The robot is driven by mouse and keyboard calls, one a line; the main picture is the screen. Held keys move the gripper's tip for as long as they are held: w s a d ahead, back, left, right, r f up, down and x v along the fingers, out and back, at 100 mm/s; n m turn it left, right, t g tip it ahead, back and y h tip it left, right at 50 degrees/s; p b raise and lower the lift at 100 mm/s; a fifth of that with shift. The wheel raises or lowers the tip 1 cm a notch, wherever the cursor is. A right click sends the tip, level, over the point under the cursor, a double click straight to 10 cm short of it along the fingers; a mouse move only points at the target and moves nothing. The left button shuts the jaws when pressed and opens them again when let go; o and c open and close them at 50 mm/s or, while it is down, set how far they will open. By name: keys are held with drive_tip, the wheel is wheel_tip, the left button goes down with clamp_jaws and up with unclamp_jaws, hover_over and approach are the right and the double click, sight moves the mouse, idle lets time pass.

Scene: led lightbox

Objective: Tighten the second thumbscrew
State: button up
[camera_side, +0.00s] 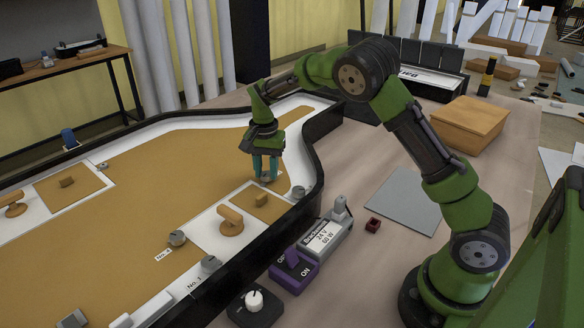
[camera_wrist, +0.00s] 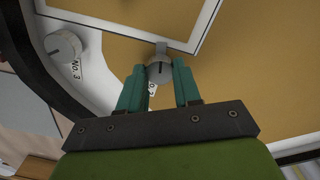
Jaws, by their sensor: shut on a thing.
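My gripper (camera_side: 266,168) points down over the far right part of the lightbox, with its teal fingers on either side of a grey thumbscrew. In the wrist view, my gripper (camera_wrist: 160,80) is shut on this thumbscrew (camera_wrist: 158,70), which has a dark slot across its top. Its label is mostly hidden by the gripper. A thumbscrew labelled No. 3 (camera_wrist: 62,45) is apart to the left; in the side view, a grey thumbscrew (camera_side: 298,192) stands just right of my gripper. Thumbscrew No. 1 (camera_side: 210,263) and another labelled thumbscrew (camera_side: 177,237) are nearer the camera.
The lightbox has a raised black wall (camera_side: 318,165) close to my gripper.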

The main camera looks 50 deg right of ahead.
sight(266, 174)
drive_tip(key=shift+r+m, duration=0.1)
drive_tip(key=shift+m, duration=0.9)
drive_tip(key=o, duration=1.1)
drive_tip(key=shift+c, duration=0.2)
wheel_tip(266, 174, up, 17)
